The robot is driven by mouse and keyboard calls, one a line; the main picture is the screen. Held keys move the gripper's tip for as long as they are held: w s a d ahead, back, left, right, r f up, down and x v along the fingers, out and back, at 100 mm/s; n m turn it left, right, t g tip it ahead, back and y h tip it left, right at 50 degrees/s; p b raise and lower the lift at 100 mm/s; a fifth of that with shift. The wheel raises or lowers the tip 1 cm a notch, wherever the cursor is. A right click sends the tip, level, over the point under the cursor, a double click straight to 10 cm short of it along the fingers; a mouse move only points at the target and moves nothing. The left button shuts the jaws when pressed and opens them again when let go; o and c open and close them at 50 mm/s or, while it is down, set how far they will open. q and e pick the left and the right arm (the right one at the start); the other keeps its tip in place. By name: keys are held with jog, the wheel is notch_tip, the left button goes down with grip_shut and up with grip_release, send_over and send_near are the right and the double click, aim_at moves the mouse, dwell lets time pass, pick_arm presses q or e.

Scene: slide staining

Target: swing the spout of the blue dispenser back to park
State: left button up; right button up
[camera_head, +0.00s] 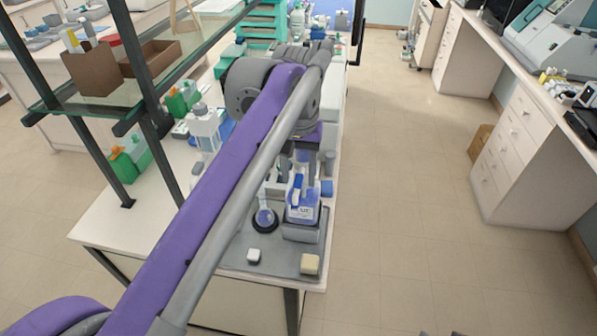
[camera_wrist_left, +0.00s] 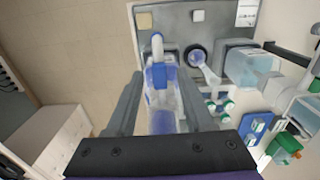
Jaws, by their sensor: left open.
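The blue dispenser (camera_head: 302,211) is a clear bottle with blue liquid and a pale label, upright near the front of the bench's grey mat. In the left wrist view its bottle (camera_wrist_left: 163,103) lies between my fingers, with the blue and white spout (camera_wrist_left: 158,62) pointing toward the top of the picture. My left gripper (camera_head: 306,172) is above and behind the dispenser. Its jaws (camera_wrist_left: 160,82) are open, one finger on each side of the bottle, with gaps visible. My arm hides part of the bench. My right gripper is not seen.
A round dark-based vessel with blue contents (camera_head: 264,219) stands close beside the dispenser. A white block (camera_head: 254,255) and a cream block (camera_head: 310,264) lie on the grey mat (camera_head: 282,262) in front. A glass shelf (camera_head: 178,52) on dark posts stands left.

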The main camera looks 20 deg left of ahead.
aim_at(299, 179)
pick_arm(q)
jog(key=shift+r, duration=0.1)
notch_tip(299, 179, up, 11)
jog(key=p, duration=0.1)
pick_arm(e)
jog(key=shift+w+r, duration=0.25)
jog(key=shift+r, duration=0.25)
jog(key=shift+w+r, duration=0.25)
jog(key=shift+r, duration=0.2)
pick_arm(q)
jog(key=shift+f, duration=0.2)
